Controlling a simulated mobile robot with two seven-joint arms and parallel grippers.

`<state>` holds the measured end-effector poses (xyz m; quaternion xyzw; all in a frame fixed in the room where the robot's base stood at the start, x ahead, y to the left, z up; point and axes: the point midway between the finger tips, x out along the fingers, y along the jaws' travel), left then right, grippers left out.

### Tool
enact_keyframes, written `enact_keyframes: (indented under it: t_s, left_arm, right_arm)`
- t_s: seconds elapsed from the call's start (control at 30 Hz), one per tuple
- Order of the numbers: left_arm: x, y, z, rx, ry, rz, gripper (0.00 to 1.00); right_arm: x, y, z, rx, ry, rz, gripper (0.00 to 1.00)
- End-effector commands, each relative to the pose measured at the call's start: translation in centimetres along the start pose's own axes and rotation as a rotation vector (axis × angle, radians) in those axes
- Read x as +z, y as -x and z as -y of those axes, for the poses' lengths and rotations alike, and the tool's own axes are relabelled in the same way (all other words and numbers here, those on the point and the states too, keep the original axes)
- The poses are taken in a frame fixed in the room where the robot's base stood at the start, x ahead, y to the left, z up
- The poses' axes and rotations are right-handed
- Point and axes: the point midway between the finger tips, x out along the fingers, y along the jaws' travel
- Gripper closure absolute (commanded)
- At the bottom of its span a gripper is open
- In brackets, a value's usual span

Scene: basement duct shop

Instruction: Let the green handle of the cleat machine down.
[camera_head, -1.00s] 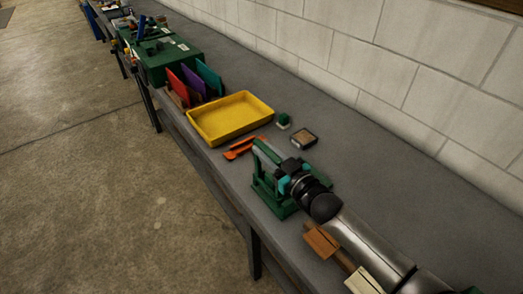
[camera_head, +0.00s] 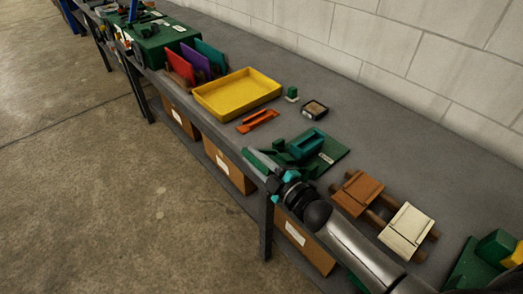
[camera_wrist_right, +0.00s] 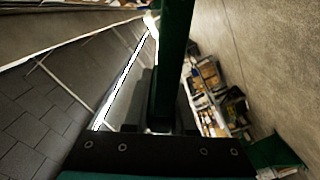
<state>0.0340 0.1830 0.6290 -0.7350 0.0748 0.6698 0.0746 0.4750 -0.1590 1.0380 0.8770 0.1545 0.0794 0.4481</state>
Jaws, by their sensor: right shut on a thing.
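The cleat machine (camera_head: 330,158) is a green base plate with a raised green block, on the bench below the middle of the head view. Its green handle (camera_head: 257,160) now leans out over the bench's front edge, low and apart from upright. My right gripper (camera_head: 274,182) is shut on the handle. In the right wrist view the handle (camera_wrist_right: 173,60) runs as a green bar up between the dark fingers. My gripper and arm hide part of the handle and its joint with the machine. My left gripper is not in view.
Cartons (camera_head: 229,163) sit beneath the bench.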

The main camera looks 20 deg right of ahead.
Motion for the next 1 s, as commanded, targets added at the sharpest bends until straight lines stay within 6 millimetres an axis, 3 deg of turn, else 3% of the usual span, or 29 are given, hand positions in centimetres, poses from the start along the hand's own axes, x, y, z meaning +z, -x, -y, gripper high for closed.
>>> enact_keyframes:
  t_s: [0.1,0.4,0.63,1.0]
  left_arm:
    - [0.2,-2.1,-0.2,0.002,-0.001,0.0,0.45]
    - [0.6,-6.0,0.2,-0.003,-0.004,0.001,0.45]
    - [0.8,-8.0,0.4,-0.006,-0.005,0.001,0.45]
    - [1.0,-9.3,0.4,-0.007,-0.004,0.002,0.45]
  right_arm:
    - [0.6,0.0,2.5,0.001,0.11,-0.002,1.0]
    - [2.2,0.0,6.6,0.0,0.376,0.0,1.0]
    - [3.4,0.0,8.6,0.001,0.517,0.001,1.0]
    - [4.4,0.0,9.8,0.0,0.504,0.002,1.0]
